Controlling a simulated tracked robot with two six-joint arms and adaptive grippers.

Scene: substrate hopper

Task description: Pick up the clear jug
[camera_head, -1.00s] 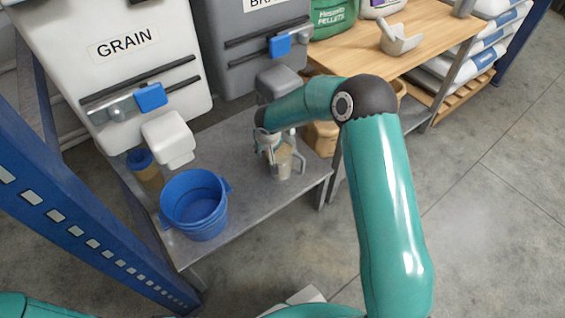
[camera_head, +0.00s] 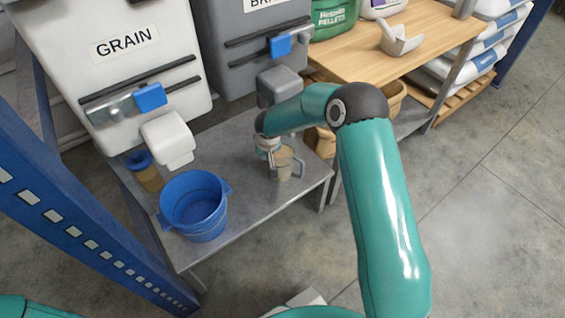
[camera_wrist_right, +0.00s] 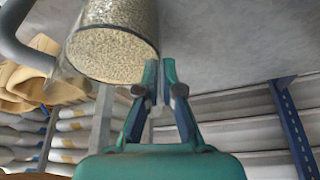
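The clear jug (camera_head: 284,166), filled with pale grain, stands on the grey metal shelf below the grey hopper. In the right wrist view the jug (camera_wrist_right: 112,45) fills the upper left, with its grey handle (camera_wrist_right: 18,45) at the left edge. My right gripper (camera_head: 269,152) is beside the jug in the head view, partly hidden by my arm. My left gripper is out of view.
A blue bucket (camera_head: 195,205) stands on the shelf (camera_head: 238,160) left of the jug. A blue-topped amber container (camera_head: 147,172) is behind it. The GRAIN hopper (camera_head: 115,45) and grey hopper (camera_head: 245,60) overhang. A blue post (camera_head: 85,215) rises at left. A wooden bench (camera_head: 370,55) is at right.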

